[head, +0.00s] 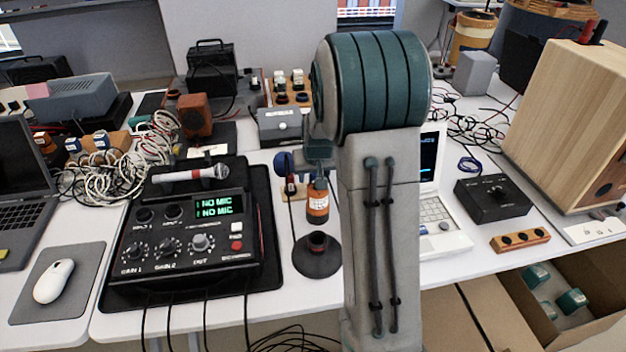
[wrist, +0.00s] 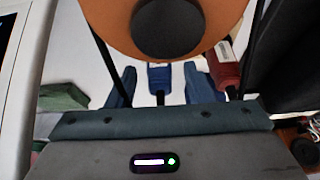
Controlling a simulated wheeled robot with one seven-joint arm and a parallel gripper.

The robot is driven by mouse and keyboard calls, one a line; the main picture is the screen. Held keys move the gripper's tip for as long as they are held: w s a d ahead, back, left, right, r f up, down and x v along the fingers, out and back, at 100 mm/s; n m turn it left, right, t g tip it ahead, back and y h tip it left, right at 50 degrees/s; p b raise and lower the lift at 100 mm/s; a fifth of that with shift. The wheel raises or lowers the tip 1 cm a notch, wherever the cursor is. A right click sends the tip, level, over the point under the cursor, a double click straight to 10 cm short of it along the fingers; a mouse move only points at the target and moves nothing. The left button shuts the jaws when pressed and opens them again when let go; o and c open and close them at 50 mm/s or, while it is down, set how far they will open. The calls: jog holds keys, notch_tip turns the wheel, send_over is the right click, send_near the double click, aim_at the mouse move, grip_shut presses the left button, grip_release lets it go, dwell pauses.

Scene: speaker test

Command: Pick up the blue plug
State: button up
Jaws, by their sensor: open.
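The blue plug (wrist: 159,83) shows in the wrist view, small and upright in the picture, with a dark lead at its lower end. My gripper (wrist: 160,73) is open, with one blue-teal finger on each side of the plug and visible gaps between. In the head view I cannot make out the plug clearly; my arm covers much of that area.
A red plug (wrist: 226,70) is just right of my right finger. A black round base (head: 316,262) stands in front, and an audio mixer (head: 188,275) is to the left.

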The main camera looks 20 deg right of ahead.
jog(key=shift+c, duration=0.4)
grip_shut()
jog(key=shift+r, duration=0.1)
